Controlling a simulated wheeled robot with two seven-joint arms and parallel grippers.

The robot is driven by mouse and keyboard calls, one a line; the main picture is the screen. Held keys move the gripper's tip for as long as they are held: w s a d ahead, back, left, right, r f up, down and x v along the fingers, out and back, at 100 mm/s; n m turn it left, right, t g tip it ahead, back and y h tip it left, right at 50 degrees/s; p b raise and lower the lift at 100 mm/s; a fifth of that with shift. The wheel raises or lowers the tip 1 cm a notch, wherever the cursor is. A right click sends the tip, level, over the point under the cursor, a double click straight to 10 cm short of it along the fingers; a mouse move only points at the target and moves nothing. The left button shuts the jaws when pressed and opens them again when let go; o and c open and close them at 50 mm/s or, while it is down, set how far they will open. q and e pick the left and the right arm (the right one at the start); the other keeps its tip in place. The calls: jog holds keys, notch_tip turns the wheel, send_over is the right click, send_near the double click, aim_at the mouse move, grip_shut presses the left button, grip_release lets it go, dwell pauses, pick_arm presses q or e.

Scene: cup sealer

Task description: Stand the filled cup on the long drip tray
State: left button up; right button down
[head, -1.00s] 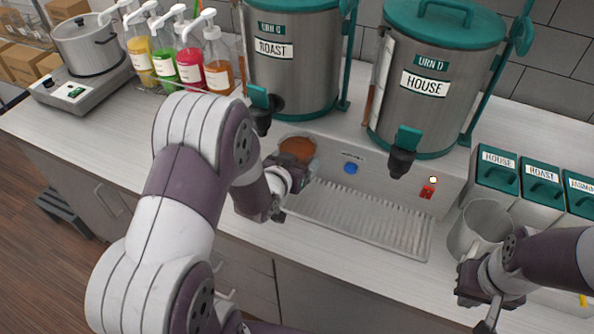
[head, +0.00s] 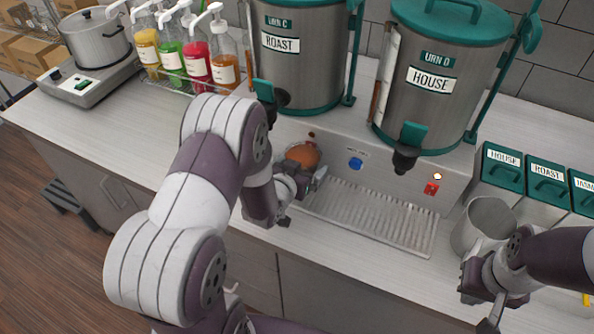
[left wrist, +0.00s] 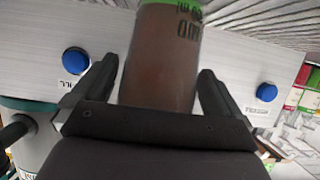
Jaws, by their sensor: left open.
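The filled cup (head: 303,155) shows an orange-brown top at the left end of the long drip tray (head: 375,223) in the head view. My left gripper (head: 302,184) is in front of it and hides its lower part. In the left wrist view, the brown cup (left wrist: 160,60), with dark print and a green band, lies between the two fingers of my left gripper (left wrist: 158,90), which are open. Whether its base rests on the tray is hidden. My right gripper (head: 482,296) is at the handle side of a steel pitcher (head: 483,225); its fingers are unclear.
The urns labelled ROAST (head: 297,70) and HOUSE (head: 432,105) stand behind the tray, their taps overhanging it. Syrup bottles (head: 195,55) and a pot (head: 95,38) are at left. Lidded canisters (head: 503,170) are at right. The tray's middle and right are clear.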

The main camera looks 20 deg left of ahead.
pick_arm(q)
jog(key=s+d+r+g, duration=0.2)
jog(key=s+g, duration=0.4)
jog(key=s, duration=0.4)
jog(key=s+d+r+g+b, duration=0.1)
jog(key=s+d+r+g, duration=0.1)
jog(key=s+g, duration=0.4)
jog(key=s, duration=0.4)
jog(key=shift+r, duration=0.25)
jog(key=shift+s, duration=0.1)
